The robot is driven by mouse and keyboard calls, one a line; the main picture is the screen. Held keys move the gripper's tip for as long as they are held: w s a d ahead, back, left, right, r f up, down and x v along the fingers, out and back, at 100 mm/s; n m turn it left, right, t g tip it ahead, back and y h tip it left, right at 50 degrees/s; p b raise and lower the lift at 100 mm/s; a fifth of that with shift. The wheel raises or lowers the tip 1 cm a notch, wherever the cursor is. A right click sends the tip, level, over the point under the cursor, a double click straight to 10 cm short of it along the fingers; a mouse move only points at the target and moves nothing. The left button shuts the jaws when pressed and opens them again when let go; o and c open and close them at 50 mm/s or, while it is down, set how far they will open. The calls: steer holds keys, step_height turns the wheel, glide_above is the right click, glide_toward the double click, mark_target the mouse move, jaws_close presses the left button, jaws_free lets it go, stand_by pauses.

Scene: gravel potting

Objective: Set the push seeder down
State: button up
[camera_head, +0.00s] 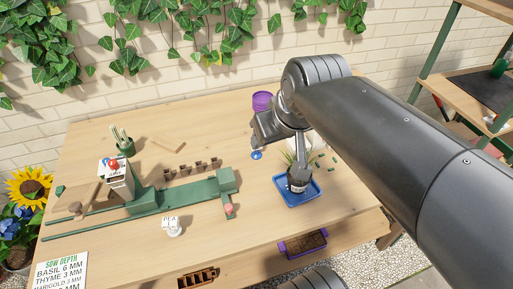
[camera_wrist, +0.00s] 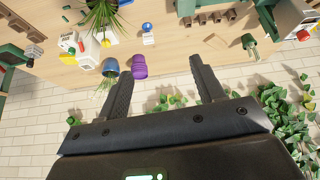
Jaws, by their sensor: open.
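A small object with a round blue top (camera_head: 256,155), which looks like the push seeder, is on the table just below my gripper (camera_head: 265,132) in the head view. In the wrist view its blue knob (camera_wrist: 148,27) sits over a white body, beyond the fingertips and apart from them. My gripper (camera_wrist: 160,68) is open there, with nothing between its two dark fingers. In the head view my arm hides part of the table, and the fingertips are hard to make out.
A purple pot (camera_head: 262,101) stands behind my gripper. A potted plant (camera_head: 297,180) stands on a blue tray (camera_head: 314,191) to the right. A green rail fixture (camera_head: 165,197), a row of brown pieces (camera_head: 190,168) and a stick cup (camera_head: 124,143) lie left.

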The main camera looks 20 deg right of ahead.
steer(key=w+d+f+n+t+h, duration=0.2)
steer(key=w+d+f+n, duration=0.4)
steer(key=w+d+f, duration=0.3)
steer(key=w+d+f+n+t+h, duration=0.25)
steer(key=w+d+f+n, duration=0.45)
steer(key=w, duration=0.5)
steer(key=w+a+r+n+t+y, duration=0.15)
steer(key=a+r+n+t, duration=0.35)
steer(key=r+n, duration=0.5)
steer(key=w+a+r+n+t+y, duration=0.1)
steer(key=a+r+n+t+y, duration=0.2)
steer(key=a+r+n, duration=0.65)
steer(key=d+f, duration=0.1)
steer(key=f, duration=1)
steer(key=d+f+n, duration=0.1)
steer(key=f, duration=0.9)
steer(key=d+f+n, duration=0.1)
steer(key=f, duration=1)
steer(key=shift+w+d+f+g, duration=0.2)
steer(key=shift+w+f+g, duration=0.05)
steer(key=shift+f, duration=0.1)
steer(key=w, duration=0.5)
